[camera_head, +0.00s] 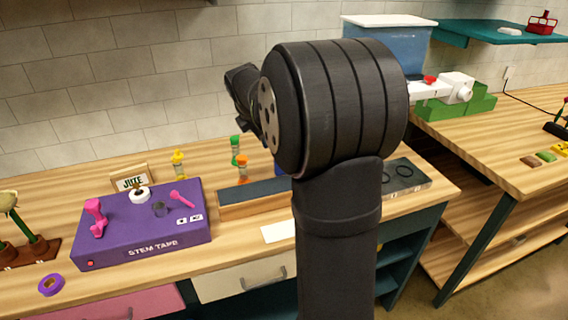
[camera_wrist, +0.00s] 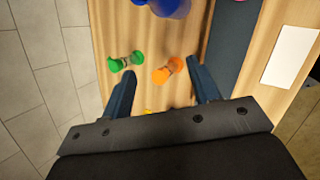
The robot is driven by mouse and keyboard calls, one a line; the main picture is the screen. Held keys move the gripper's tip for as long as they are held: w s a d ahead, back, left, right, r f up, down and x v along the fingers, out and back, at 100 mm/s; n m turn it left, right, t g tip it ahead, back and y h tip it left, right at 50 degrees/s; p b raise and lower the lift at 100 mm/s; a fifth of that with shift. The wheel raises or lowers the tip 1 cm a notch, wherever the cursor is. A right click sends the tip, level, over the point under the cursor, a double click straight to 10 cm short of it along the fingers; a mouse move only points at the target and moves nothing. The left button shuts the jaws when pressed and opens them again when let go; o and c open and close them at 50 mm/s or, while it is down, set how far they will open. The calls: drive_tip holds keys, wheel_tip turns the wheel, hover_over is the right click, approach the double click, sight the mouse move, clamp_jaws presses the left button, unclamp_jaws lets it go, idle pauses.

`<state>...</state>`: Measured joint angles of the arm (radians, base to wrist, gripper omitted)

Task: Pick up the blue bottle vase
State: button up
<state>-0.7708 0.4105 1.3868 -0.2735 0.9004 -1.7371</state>
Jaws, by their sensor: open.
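A blue rounded object (camera_wrist: 172,6), likely the blue bottle vase, is cut off by the top edge of the wrist view. In the head view only a small blue patch (camera_head: 282,170) shows beside my arm, which hides the rest. My gripper (camera_wrist: 163,72) is open in the wrist view, with its two dark blue fingers apart and nothing held between them. The blue object lies beyond the fingertips, apart from them.
A purple stem tape box (camera_head: 150,238), a wooden tray (camera_head: 240,209) and a white card (camera_head: 279,231) lie on the bench.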

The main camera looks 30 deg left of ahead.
drive_tip(key=w+r+n+h, duration=0.3)
drive_tip(key=w+r, duration=0.1)
drive_tip(key=r, duration=0.2)
drive_tip(key=x, duration=1.7)
drive_tip(key=shift+d+f+n, duration=0.3)
drive_tip(key=shift+c, duration=0.5)
clamp_jaws()
